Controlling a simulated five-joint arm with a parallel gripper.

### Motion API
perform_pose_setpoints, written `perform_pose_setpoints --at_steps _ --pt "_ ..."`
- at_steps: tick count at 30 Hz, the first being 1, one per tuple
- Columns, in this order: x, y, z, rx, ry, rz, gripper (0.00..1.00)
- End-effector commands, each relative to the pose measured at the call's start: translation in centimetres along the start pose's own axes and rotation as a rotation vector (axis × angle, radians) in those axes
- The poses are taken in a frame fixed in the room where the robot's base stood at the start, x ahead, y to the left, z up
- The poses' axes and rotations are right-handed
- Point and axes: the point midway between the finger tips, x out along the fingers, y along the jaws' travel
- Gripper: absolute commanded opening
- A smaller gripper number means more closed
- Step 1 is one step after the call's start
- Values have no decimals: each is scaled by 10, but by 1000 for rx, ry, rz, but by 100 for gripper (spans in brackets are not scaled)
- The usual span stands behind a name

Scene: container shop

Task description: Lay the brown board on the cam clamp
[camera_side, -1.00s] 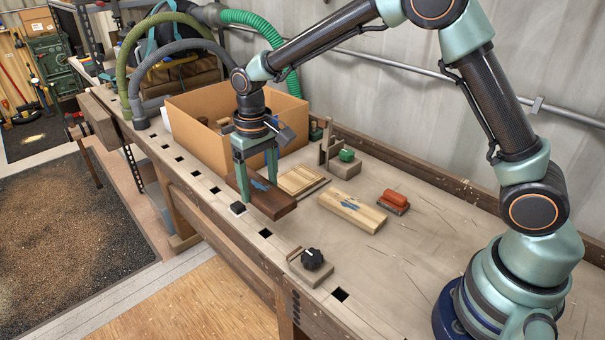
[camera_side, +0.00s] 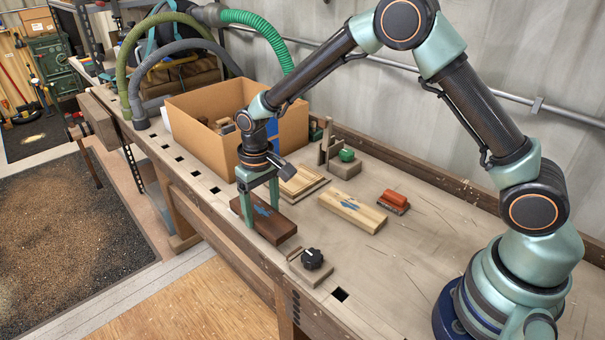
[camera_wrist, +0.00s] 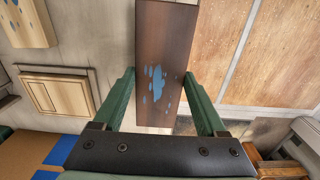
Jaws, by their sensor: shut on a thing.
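The brown board (camera_side: 283,225), dark with blue paint marks, is between the two green fingers of my gripper (camera_side: 261,208). My gripper is shut on it. In the wrist view the board (camera_wrist: 165,45) runs up from between the fingers. It looks about level and low over the bench's front edge; I cannot tell whether it touches the bench. A wooden block with a black star knob (camera_side: 312,259) lies just to its right, apart from it. A wooden fixture with a green knob (camera_side: 346,155) stands farther back. I cannot tell for certain which thing is the cam clamp.
A pale board with blue marks (camera_side: 352,212), a framed wooden panel (camera_side: 303,184) and a red-topped block (camera_side: 394,200) lie on the bench. An open cardboard box (camera_side: 196,139) stands behind my gripper. The bench's right part is clear.

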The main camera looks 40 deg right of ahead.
Motion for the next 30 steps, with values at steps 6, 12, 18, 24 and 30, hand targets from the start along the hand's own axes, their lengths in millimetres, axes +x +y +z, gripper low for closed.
perform_pose_setpoints --at_steps 6,12,18,24,30 --pt "6 0 0 0 -1 0 12" --pt "9 0 0 0 1 0 12" --pt "9 0 0 0 0 0 100" --pt "6 0 0 0 1 0 100" --pt "-21 0 -2 0 6 -1 100"
